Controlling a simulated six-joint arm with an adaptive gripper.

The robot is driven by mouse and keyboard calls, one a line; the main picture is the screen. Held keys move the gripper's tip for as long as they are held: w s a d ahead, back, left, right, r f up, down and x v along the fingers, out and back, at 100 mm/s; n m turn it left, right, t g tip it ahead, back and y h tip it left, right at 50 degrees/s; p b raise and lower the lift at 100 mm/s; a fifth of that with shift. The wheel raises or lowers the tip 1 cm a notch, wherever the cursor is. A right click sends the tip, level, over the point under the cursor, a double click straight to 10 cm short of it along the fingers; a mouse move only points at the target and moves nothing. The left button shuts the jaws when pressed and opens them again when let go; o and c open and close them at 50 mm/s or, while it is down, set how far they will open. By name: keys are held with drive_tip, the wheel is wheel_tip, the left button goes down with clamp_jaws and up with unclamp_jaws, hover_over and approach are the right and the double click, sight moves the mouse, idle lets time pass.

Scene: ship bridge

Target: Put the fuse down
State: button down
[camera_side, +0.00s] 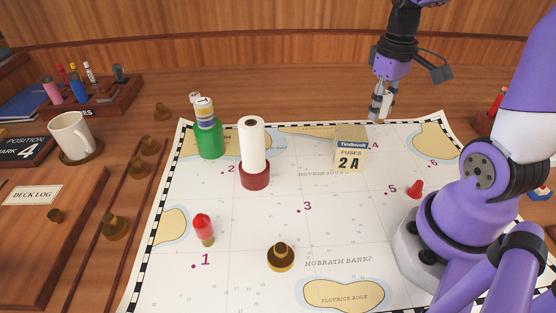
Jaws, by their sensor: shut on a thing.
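My gripper (382,107) is at the back right of the chart, behind and to the right of the fuse box. It is shut on a small pale piece, the fuse (386,101), which is partly hidden by the fingers. I cannot tell whether the fuse touches the surface below. The fuse box (349,150), cream with a blue band and marked "FUSES 2A", stands on the chart near the number 4.
The chart (270,210) carries a green holder (210,139), a white cylinder in a red base (255,175), a red-topped piece (203,228), a brass knob (280,257) and a small red cone (415,189). A mug (72,137) stands left. The chart's middle is clear.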

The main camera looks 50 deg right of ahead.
sight(380, 161)
drive_tip(key=s+f, duration=0.1)
drive_tip(key=f, duration=0.6)
drive_tip(key=s+d+f, duration=0.1)
drive_tip(key=f, duration=0.2)
drive_tip(key=shift+s+d+f, duration=0.1)
drive_tip(key=shift+s+f, duration=0.05)
drive_tip(key=shift+s, duration=0.15)
drive_tip(key=c, duration=0.6)
unclamp_jaws()
drive_tip(key=shift+f, duration=0.15)
drive_tip(key=shift+o, duration=0.2)
wheel_tip(380, 161, up, 12)
drive_tip(key=a, duration=0.2)
drive_tip(key=w+a+r+t, duration=0.1)
drive_tip(key=a, duration=0.1)
drive_tip(key=w+a+r+n+t+h, duration=0.1)
drive_tip(key=shift+w+a+r, duration=0.1)
drive_tip(key=shift+a+r, duration=0.15)
drive_tip(key=shift+a, duration=0.15)
drive_tip(key=a+r+n+t+y, duration=0.1)
drive_tip(key=a+r+t, duration=0.1)
drive_tip(key=a, duration=0.7)
drive_tip(key=shift+a+t, duration=0.2)
drive_tip(key=shift+t, duration=0.6)
